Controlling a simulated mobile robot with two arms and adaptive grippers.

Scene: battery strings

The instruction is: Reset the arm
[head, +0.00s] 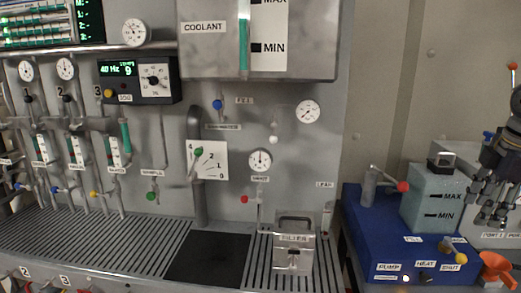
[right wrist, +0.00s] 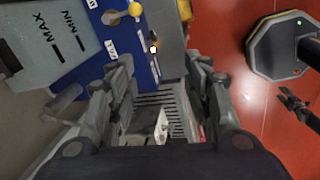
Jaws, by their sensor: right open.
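My right gripper (head: 490,216) hangs at the right edge of the head view, fingers pointing down. It is in front of the grey panel beside the grey-green tank (head: 428,196). In the right wrist view its two fingers (right wrist: 162,78) are spread apart with nothing between them. The blue unit (right wrist: 120,38) and a slotted grate (right wrist: 178,112) show beyond the fingers. My left gripper does not show in the head view.
The blue unit carries a red-knobbed lever (head: 402,186) and a yellow knob (head: 460,257). A filter box (head: 294,254) sits on the slotted bench (head: 110,250). Red floor (right wrist: 235,110) is partly clear.

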